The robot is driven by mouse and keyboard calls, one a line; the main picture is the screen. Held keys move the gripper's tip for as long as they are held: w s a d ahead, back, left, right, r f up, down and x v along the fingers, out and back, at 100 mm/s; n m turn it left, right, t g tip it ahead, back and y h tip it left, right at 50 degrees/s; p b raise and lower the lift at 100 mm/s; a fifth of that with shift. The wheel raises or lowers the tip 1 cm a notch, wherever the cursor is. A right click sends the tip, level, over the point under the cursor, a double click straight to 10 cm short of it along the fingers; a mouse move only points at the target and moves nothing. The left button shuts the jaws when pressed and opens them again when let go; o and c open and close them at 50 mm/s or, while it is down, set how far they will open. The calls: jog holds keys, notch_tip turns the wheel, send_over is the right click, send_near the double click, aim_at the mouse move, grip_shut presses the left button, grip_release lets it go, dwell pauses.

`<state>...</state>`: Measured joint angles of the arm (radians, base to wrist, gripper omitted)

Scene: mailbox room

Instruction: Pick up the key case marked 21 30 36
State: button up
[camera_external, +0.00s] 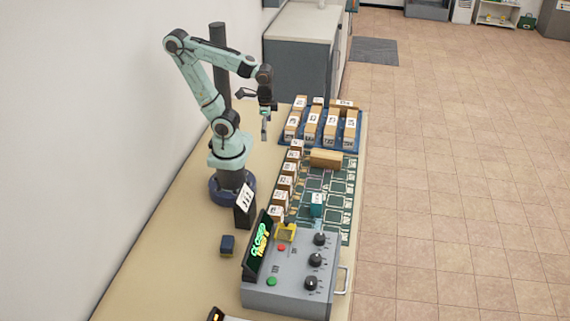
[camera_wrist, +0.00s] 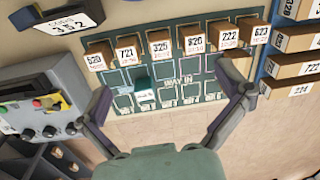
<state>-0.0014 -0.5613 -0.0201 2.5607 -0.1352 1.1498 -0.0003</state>
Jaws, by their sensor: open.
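No label legibly reads 21 30 36. Several brown cases with white number labels stand in a row on the green board; one is marked 325 (camera_wrist: 160,48) and one 721 (camera_wrist: 127,54). A small teal case (camera_external: 317,204) with a white label sits on the board; it also shows in the wrist view (camera_wrist: 143,88), its marking too small to read. My gripper (camera_external: 264,136) is open and empty, raised above the table near the far end of the board. In the wrist view its fingers (camera_wrist: 172,95) are spread wide, with the board beyond them.
A grey console (camera_external: 300,292) with knobs and a green lit screen stands at the near end. A blue rack (camera_external: 318,144) of larger labelled cases is at the far end. A sign on a dark stand (camera_external: 245,205) and a dark blue cube (camera_external: 228,244) stand left of the board.

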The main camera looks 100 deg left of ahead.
jog(key=shift+c, duration=1.2)
jog(key=t, duration=0.3)
send_over(317, 198)
jog(key=w+a, duration=0.1)
jog(key=w, duration=0.2)
notch_tip(317, 198, down, 9)
jog(key=s+f+g, duration=0.1)
jog(key=f, duration=0.1)
jog(key=s+f+g, duration=0.1)
jog(key=f, duration=0.2)
jog(key=s+d+f, duration=0.1)
jog(key=f, duration=0.2)
jog(key=shift+f+g+h, duration=0.25)
jog(key=shift+g+h, duration=0.15)
jog(key=shift+f, duration=3.2)
